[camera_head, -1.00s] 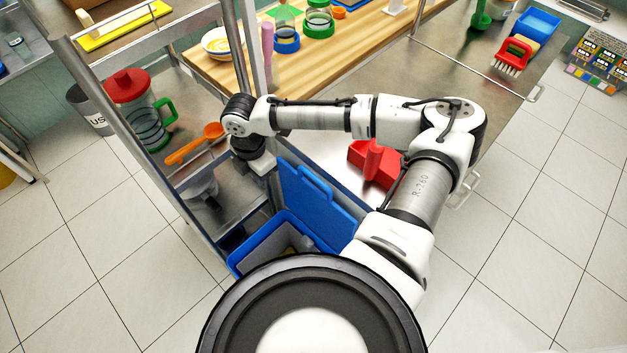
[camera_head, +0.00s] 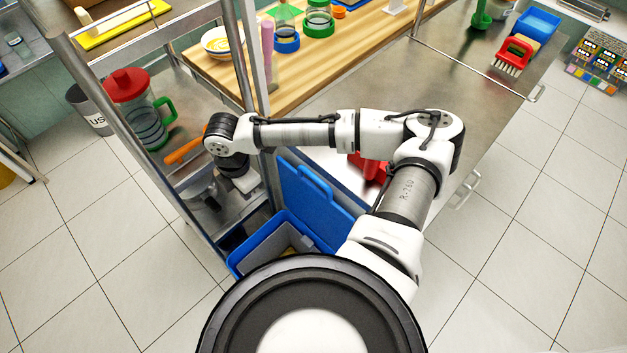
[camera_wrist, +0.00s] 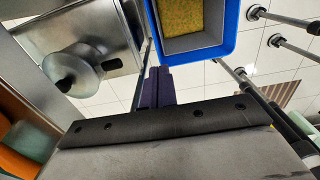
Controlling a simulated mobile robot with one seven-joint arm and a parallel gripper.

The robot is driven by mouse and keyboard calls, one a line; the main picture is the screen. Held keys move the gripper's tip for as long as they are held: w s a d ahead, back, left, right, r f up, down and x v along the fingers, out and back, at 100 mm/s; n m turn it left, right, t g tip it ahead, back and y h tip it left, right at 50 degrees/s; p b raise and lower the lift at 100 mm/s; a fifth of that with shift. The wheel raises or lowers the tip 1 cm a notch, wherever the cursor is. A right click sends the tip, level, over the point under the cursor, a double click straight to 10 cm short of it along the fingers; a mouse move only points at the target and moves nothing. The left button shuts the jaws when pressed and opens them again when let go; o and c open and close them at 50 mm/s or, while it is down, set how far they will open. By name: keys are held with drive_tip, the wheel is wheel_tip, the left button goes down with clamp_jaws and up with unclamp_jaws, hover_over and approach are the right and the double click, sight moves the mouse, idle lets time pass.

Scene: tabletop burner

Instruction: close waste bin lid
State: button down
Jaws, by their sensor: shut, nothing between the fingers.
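The blue waste bin (camera_head: 240,262) stands on the floor below the metal rack in the head view, partly hidden behind my own body. Its blue lid (camera_head: 308,196) is open and stands raised on the right side of the bin. In the wrist view the bin's blue rim (camera_wrist: 233,28) is at the top, with a yellow-green thing inside. My gripper (camera_wrist: 158,88) is shut and empty, and appears apart from the bin. In the head view my wrist is over the lower rack shelf, left of the lid; the fingertips are hard to make out there.
The metal rack's post (camera_head: 232,60) and shelves crowd the left, with a red-lidded jug (camera_head: 135,105) and a metal pot (camera_wrist: 80,70). The steel table (camera_head: 400,85) with a red item (camera_head: 370,172) is at right. The floor at far right is clear.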

drive_tip(key=shift+s+a+f, duration=0.7)
drive_tip(key=shift+s+a, duration=0.25)
drive_tip(key=shift+s+a+f+b, duration=0.8)
drive_tip(key=shift+s+a+f, duration=0.45)
drive_tip(key=shift+f, duration=0.05)
drive_tip(key=s+a+f, duration=0.1)
drive_tip(key=s+a+f+b, duration=0.1)
drive_tip(key=f, duration=0.1)
drive_tip(key=shift+b, duration=0.3)
drive_tip(key=shift+s+a+f, duration=0.1)
